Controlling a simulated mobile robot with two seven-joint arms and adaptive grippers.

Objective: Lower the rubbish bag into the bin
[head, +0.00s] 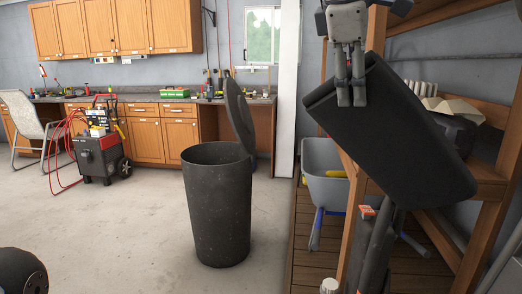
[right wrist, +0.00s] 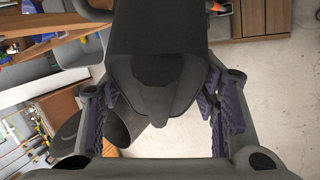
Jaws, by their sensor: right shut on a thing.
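The rubbish bag (head: 395,130) is a black, slab-like thing hanging tilted at the right of the head view. My right gripper (head: 350,98) is shut on its upper left part, and the bag also fills the middle of the right wrist view (right wrist: 160,40) between the two fingers. The bin (head: 218,210) is tall, round and dark grey, standing upright on the floor left of the bag. Its lid (head: 239,115) stands open at its back right. The bag is up and to the right of the bin, apart from it. The inside bottom of the bin is hidden. My left gripper is not in view.
A grey wheelbarrow (head: 325,170) and a wooden shelf frame (head: 495,190) stand on decking behind the bag. A white post (head: 287,90) rises behind the bin. The concrete floor (head: 120,235) around the bin is clear.

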